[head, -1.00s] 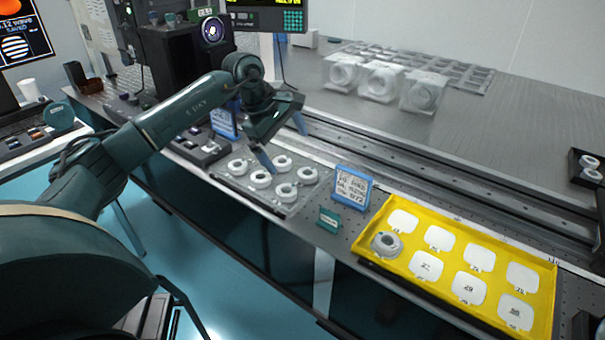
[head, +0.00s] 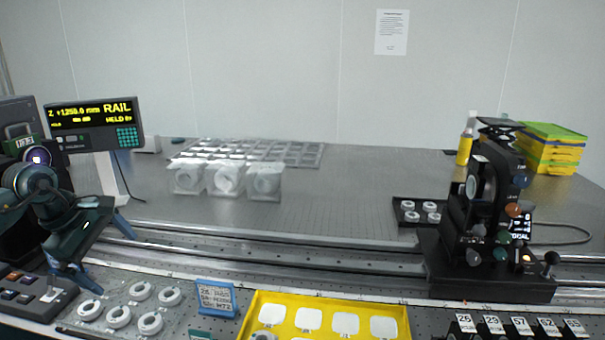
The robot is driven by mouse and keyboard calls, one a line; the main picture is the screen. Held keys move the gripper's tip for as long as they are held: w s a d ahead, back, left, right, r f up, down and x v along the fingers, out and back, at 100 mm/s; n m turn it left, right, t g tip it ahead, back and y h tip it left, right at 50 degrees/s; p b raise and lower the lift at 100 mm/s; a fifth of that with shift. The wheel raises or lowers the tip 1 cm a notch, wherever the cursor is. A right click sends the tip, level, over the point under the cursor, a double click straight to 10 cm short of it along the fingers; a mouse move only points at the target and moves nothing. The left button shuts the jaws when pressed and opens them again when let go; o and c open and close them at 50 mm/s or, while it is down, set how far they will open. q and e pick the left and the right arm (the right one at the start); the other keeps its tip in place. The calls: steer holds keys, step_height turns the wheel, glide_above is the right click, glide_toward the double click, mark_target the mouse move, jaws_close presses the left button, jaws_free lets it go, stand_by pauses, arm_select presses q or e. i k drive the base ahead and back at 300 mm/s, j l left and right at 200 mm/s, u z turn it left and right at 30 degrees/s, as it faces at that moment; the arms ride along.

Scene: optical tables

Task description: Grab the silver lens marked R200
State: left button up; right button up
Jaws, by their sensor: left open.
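Several silver-white ring lenses (head: 140,291) sit in a tray at the lower left. Another ring lens (head: 264,335) shows at the bottom edge, in the yellow tray (head: 253,303). A small black tray (head: 400,217) farther right holds several more rings. I cannot read R200 on any of them. My left gripper (head: 106,252) is open and empty, above and behind the lower-left lenses, apart from them. My right gripper is not in view.
Rails (head: 300,250) cross the table. Clear boxed optics (head: 226,178) stand behind them. A blue-framed sign (head: 215,298) stands between the trays. A black optical instrument (head: 485,230) blocks the right side. The table's back middle is clear.

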mark_target(171, 296)
steer(key=k+l, duration=0.75)
steer(key=l, duration=0.1)
